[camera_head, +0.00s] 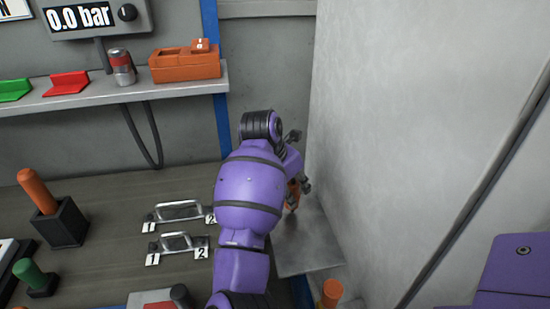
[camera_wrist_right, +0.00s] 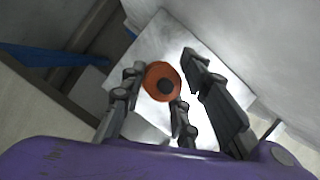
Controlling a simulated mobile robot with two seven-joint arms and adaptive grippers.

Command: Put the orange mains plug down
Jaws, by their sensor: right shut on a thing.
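My right gripper (camera_head: 301,180) is shut on the orange mains plug (camera_head: 292,196), over the small grey metal shelf (camera_head: 308,245) beside the tall pale panel. My purple forearm hides much of the plug in the head view. In the right wrist view the plug (camera_wrist_right: 157,72) shows as a round orange end with a dark centre between the fingers (camera_wrist_right: 168,92). The bright shelf (camera_wrist_right: 150,30) lies behind it; I cannot tell whether the plug touches it. My left gripper is not in view.
The tall pale panel (camera_head: 400,120) stands close to the right of the gripper. An orange cylinder (camera_head: 331,292) stands at the bottom edge. Two metal handles (camera_head: 180,211) with number tags lie on the bench left of my arm. An orange box (camera_head: 185,67) sits on the wall shelf.

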